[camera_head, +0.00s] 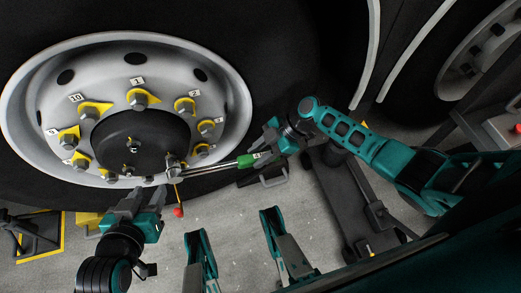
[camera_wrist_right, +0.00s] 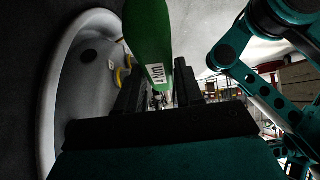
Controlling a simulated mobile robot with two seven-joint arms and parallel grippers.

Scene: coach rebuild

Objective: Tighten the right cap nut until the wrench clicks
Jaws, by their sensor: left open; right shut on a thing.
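A wrench (camera_head: 208,168) with a green handle (camera_head: 245,161) lies across the lower right of the wheel hub in the head view. Its head (camera_head: 172,165) is at the lower right edge of the dark hub cap (camera_head: 150,132) and covers what is under it; I cannot tell how it sits on the right cap nut. My right gripper (camera_head: 264,152) is shut on the green handle, which also shows in the right wrist view (camera_wrist_right: 148,35) with a "4 Nm" label. My left gripper (camera_head: 148,184) is open, just below and left of the wrench head.
The wheel rim (camera_head: 225,120) carries several nuts with yellow pointers and number tags around the hub. A red ball (camera_head: 178,212) on a thin rod hangs below the wrench head. A yellow-edged stand (camera_head: 40,240) is at lower left.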

